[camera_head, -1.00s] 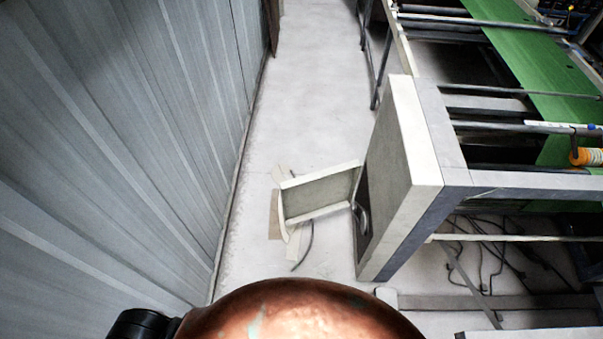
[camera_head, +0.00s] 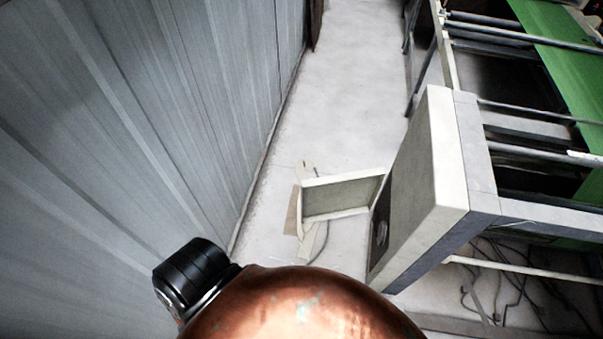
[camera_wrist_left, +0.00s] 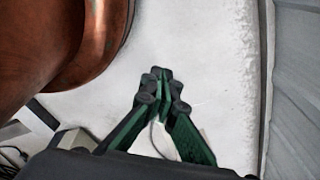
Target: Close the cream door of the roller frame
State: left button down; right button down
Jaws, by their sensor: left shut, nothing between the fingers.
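The cream door (camera_head: 342,197) stands open at the near end of the roller frame (camera_head: 425,165). It sticks out to the left from the dark opening in the frame's end, with a gap to the grey wall. My left gripper (camera_wrist_left: 162,76) shows in the left wrist view, with green fingers and dark tips brought together over pale floor. It is shut and empty. A whitish piece and a thin dark line show behind its fingers; I cannot tell what they are. The left gripper is hidden in the head view, so its distance to the door is unclear. My right gripper is not in view.
A grey ribbed wall (camera_head: 130,130) runs along the left. Flat scraps (camera_head: 307,240) and a cable lie by the door. Loose cables (camera_head: 495,275) lie under the frame. A green belt (camera_head: 560,60) crosses the frame.

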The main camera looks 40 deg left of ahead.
aim_at(339, 195)
jog(key=u, duration=2)
jog(key=i, duration=1)
jog(key=u, duration=0.05)
